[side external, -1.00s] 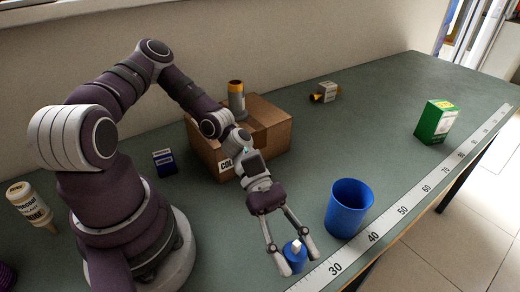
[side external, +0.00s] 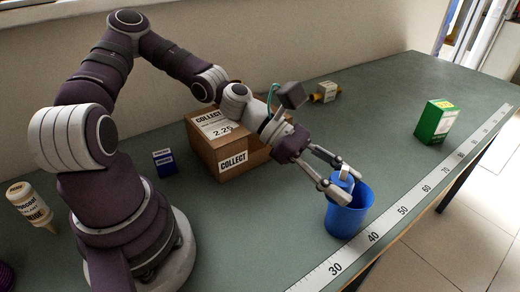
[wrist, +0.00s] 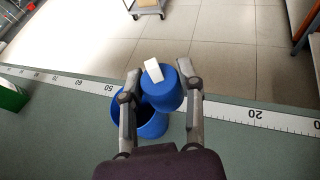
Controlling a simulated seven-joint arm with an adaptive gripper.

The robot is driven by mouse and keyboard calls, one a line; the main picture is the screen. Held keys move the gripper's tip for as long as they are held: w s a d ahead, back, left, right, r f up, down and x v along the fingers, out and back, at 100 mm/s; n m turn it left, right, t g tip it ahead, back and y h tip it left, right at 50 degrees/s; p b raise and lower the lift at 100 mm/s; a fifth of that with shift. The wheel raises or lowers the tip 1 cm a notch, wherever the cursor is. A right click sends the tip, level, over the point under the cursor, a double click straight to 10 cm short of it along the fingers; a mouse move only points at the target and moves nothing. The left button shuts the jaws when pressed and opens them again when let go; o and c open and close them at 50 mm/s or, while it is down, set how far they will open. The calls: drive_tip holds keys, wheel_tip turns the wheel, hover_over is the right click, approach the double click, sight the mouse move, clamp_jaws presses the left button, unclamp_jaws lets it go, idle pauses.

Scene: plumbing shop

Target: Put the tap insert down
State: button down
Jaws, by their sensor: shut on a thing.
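The tap insert (side external: 345,182), a short blue cylinder with a white stem on top, is held between the fingertips of my gripper (side external: 348,186). It is upright to slightly tilted at the mouth of the blue cup (side external: 347,218). In the wrist view, the tap insert (wrist: 162,94) sits between the fingers of my gripper (wrist: 160,82), overlapping the blue cup (wrist: 153,126) behind it. How far it is inside the rim, if at all, I cannot tell. The cup stands upright on the bench.
A cardboard box (side external: 232,162) marked COLLECT stands behind my arm. A measuring strip (side external: 402,222) runs along the front edge. The bench right of the cup is clear.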

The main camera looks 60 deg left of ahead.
drive_tip(key=w+a+r+n+t+y, duration=0.2)
drive_tip(key=w+a+n+t+y, duration=0.75)
drive_tip(key=w, duration=0.45)
drive_tip(key=shift+n+g+y, duration=0.25)
drive_tip(key=shift+n+g, duration=0.5)
drive_tip(key=shift+n, duration=0.1)
drive_tip(key=f, duration=0.9)
drive_tip(key=a+f, duration=0.1)
drive_tip(key=f, duration=0.4)
drive_tip(key=shift+s+f, duration=0.2)
drive_tip(key=shift+s, duration=0.1)
drive_tip(key=shift+f, duration=0.15)
drive_tip(key=c, duration=0.7)
unclamp_jaws()
